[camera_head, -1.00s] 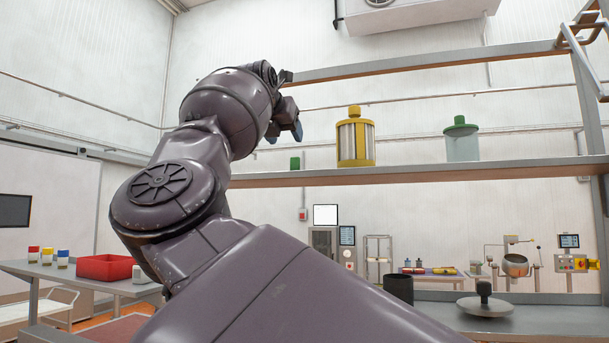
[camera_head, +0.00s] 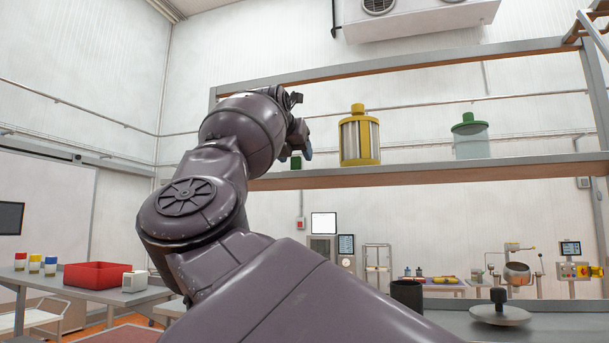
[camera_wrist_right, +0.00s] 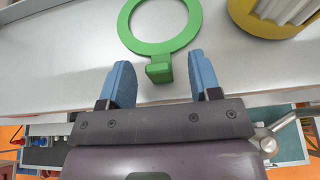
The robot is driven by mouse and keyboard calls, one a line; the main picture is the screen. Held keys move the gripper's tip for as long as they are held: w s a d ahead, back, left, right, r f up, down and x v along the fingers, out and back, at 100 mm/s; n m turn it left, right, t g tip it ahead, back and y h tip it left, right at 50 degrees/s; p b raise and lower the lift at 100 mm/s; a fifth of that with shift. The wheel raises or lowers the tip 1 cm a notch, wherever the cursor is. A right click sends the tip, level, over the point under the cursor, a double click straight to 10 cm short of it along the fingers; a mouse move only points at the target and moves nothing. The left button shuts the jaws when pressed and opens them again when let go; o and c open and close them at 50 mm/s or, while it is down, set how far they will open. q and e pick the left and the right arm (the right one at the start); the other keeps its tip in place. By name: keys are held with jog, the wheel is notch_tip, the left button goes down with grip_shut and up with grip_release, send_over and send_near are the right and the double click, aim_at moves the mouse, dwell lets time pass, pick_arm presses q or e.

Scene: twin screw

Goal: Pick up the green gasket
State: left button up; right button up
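The green gasket (camera_wrist_right: 160,38) is a flat ring with a block-like tab, lying on the grey shelf in the right wrist view. In the head view only a small green part of it (camera_head: 296,162) shows on the shelf, just behind my gripper. My right gripper (camera_wrist_right: 161,80) is open and empty, its blue fingers on either side of the tab's near end in the picture. I cannot tell whether they touch it. In the head view the right gripper (camera_head: 302,138) is partly hidden by my own arm. My left gripper is not in view.
A yellow canister (camera_head: 360,138) stands right of the gasket on the shelf (camera_head: 420,172). A green-lidded glass jar (camera_head: 470,138) stands farther right. Below are a dark cup (camera_head: 407,293) and a round lid (camera_head: 500,313). A red bin (camera_head: 97,274) is on the left table.

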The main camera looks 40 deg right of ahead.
jog(key=shift+a, duration=0.15)
jog(key=shift+c, duration=1.2)
jog(key=shift+w+f, duration=0.1)
jog(key=shift+w, duration=0.1)
jog(key=c, duration=0.5)
jog(key=shift+s, duration=0.1)
jog(key=shift+c, duration=1.2)
notch_tip(320, 180, up, 10)
jog(key=p, duration=0.2)
jog(key=shift+p, duration=0.3)
